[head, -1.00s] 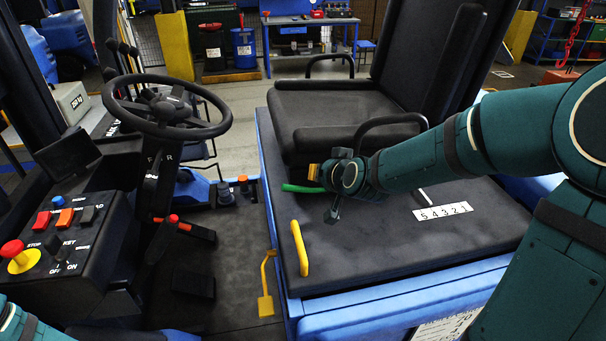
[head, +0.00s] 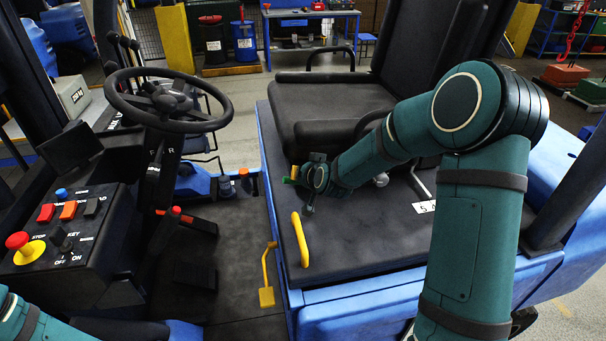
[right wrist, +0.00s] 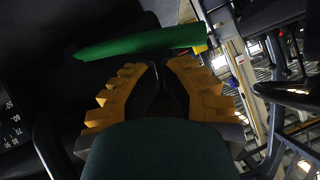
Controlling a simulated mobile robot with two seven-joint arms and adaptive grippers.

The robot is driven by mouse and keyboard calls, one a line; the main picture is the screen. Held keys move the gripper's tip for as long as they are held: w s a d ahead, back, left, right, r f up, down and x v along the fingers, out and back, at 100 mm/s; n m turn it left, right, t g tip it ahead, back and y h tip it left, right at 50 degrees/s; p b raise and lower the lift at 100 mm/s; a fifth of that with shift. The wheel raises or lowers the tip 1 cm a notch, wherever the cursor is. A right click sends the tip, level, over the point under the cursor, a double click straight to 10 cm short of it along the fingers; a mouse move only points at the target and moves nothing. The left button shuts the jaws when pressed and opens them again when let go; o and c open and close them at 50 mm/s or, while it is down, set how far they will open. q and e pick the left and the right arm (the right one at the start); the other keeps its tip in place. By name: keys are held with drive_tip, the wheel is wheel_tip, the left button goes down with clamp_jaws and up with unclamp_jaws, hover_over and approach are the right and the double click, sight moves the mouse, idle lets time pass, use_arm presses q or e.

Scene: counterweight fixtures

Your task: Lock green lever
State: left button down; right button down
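The green lever (right wrist: 140,42) lies across the right wrist view, just beyond my fingertips. Its right end has a small yellow part. In the head view only a small green bit of the lever (head: 288,181) shows at the left of my right gripper, by the seat base; the gripper hides the rest. My right gripper (right wrist: 158,66) has yellow ridged fingers with a dark gap between the tips, with nothing visible held there. It also shows in the head view (head: 297,174). Of my left arm only a teal piece shows at the lower left; its gripper is out of view.
The black seat (head: 330,105) stands behind my right gripper. A yellow handle (head: 299,240) rises from the cover's left edge. The steering wheel (head: 168,102) and a control panel with a red knob (head: 18,241) are at the left. The floor between is mostly open.

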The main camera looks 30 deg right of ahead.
sight(298, 182)
drive_tip(key=shift+f, duration=0.2)
drive_tip(key=shift+a, duration=0.1)
drive_tip(key=shift+w+a+f+n+h+p, duration=0.2)
drive_tip(key=shift+a+f+n+h+p, duration=0.35)
drive_tip(key=shift+f+n+h+p, duration=0.1)
drive_tip(key=shift+f+g, duration=0.3)
drive_tip(key=shift+a+f+h+b, duration=0.1)
drive_tip(key=shift+f+h+b, duration=0.15)
drive_tip(key=shift+f+b, duration=0.35)
drive_tip(key=shift+r, duration=0.1)
drive_tip(key=shift+r, duration=0.15)
